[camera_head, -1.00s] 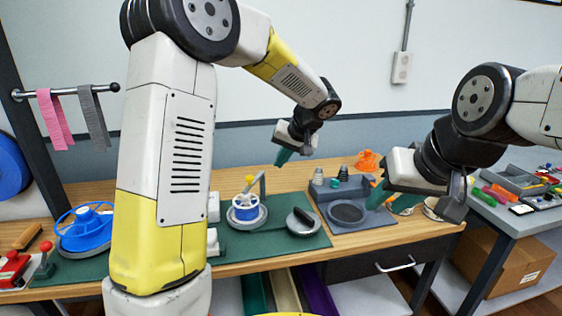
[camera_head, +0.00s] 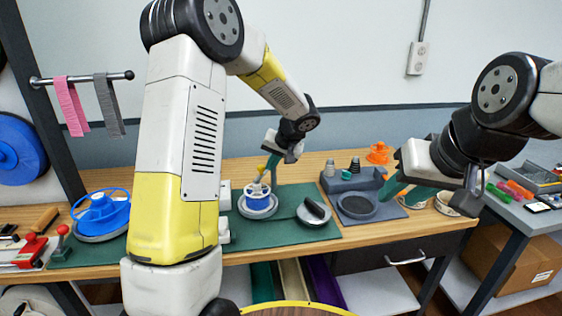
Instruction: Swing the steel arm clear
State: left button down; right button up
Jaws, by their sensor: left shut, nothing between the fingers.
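The steel arm is a thin grey bar on an upright post, with a yellow knob (camera_head: 261,169), above a blue and white spool (camera_head: 258,197) on a round grey base at the back of the green mat. The post is largely hidden by my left gripper. My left gripper (camera_head: 268,167) is shut and empty, its green fingertips pointing down right by the knob; I cannot tell whether they touch it. My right gripper (camera_head: 407,192) is open, its green fingers apart, at the right of the bench by a grey tray.
A dark-handled round disc (camera_head: 314,212) lies on the mat right of the spool. A blue handwheel (camera_head: 101,212) stands at left. An orange part (camera_head: 379,153) sits at the back. Pink (camera_head: 71,106) and grey straps hang on a rail.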

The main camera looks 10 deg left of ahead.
aim_at(261, 166)
pick_arm(q)
jog(key=shift+a, duration=0.1)
jog(key=shift+a+m+t+h, duration=0.5)
jog(key=shift+a+m+h, duration=0.2)
jog(key=shift+a+m, duration=0.8)
jog(key=a+m, duration=0.1)
jog(key=a+m+h, duration=0.1)
jog(key=shift+w+a+m+t, duration=0.15)
jog(key=shift+w+m+t, duration=0.15)
jog(key=shift+m+t, duration=0.1)
jog(key=shift+w+a+m+h, duration=0.2)
jog(key=shift+a+m+h, duration=0.1)
jog(key=shift+h, duration=0.1)
jog(key=shift+w+a, duration=1.7)
jog(key=shift+a, duration=0.25)
